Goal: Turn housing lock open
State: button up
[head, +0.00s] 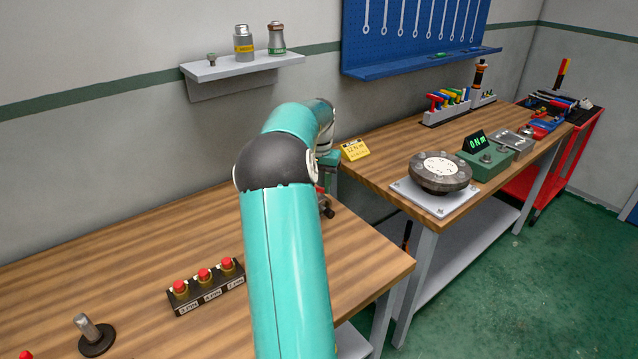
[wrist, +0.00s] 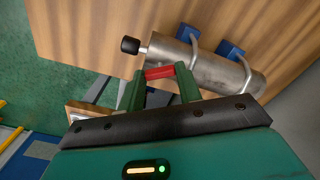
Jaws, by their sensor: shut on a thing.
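In the wrist view, a grey metal cylinder, which looks like the housing (wrist: 205,68), lies on its side on a wooden bench. Metal straps beside blue blocks (wrist: 231,50) cross it. A pin with a black knob (wrist: 130,45) sticks out of its left end. A short red bar, seemingly the lock handle (wrist: 158,72), lies across the gap between the two green fingers of my gripper (wrist: 160,73). My gripper is shut on this red bar, close beside the cylinder. Whether the bar joins the cylinder is hard to tell. In the head view my arm hides the cylinder.
The second bench holds a round flange (head: 440,172), a green gauge (head: 487,160) and a yellow sign (head: 355,149). Green floor lies right.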

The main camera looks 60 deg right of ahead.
jog(key=n, duration=0.5)
jog(key=shift+n, duration=0.3)
jog(key=n, duration=0.5)
jog(key=shift+n, duration=0.4)
jog(key=shift+r, duration=0.1)
jog(key=o, duration=1)
notch_tip(320, 180, up, 14)
jog(key=shift+f, duration=0.15)
